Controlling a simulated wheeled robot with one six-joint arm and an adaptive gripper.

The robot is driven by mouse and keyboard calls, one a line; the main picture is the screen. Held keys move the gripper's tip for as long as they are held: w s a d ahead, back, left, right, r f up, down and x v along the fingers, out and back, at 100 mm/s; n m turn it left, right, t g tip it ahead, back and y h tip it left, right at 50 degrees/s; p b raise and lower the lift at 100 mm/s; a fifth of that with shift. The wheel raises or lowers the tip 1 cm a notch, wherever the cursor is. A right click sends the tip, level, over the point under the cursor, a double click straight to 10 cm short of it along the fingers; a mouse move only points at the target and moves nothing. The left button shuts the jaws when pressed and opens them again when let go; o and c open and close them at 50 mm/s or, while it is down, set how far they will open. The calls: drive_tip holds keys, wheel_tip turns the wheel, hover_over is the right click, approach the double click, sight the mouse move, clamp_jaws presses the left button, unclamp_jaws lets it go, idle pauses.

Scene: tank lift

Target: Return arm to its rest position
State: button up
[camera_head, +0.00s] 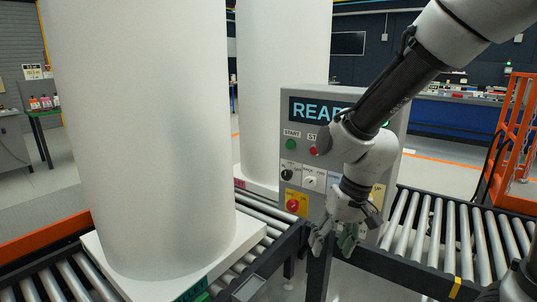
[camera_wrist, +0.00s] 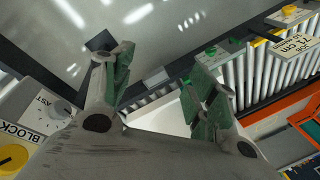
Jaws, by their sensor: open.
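My arm reaches in from the upper right of the head view, in front of a grey control panel (camera_head: 289,105). My gripper (camera_head: 335,243) hangs low beside the panel's bottom edge, over the roller conveyor. In the wrist view, my gripper (camera_wrist: 165,90) shows two green-padded fingers spread apart with nothing between them. The panel has a READY display (camera_head: 307,111), a green START button (camera_head: 291,144), a red button (camera_head: 313,150), dark and white rotary knobs and a red knob on a yellow plate (camera_head: 292,205). My arm covers part of its right side.
A large white tank (camera_head: 140,130) stands on a white base (camera_head: 185,273) on the left, with a second white tank (camera_head: 283,50) behind it. Roller conveyors (camera_head: 450,235) run on both sides of the panel. An orange frame (camera_head: 515,140) stands at the right. Open floor lies behind.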

drive_tip(key=s+d+r+m+t+h, duration=0.1)
drive_tip(key=s+d+r, duration=0.4)
drive_tip(key=d, duration=0.6)
drive_tip(key=s+d+r+t+h, duration=0.1)
drive_tip(key=s+d+r+t, duration=0.2)
drive_tip(key=d+r, duration=0.7)
drive_tip(key=shift+s+d+r+m+h, duration=0.25)
drive_tip(key=shift+s+d+m, duration=0.2)
drive_tip(key=shift+s, duration=0.6)
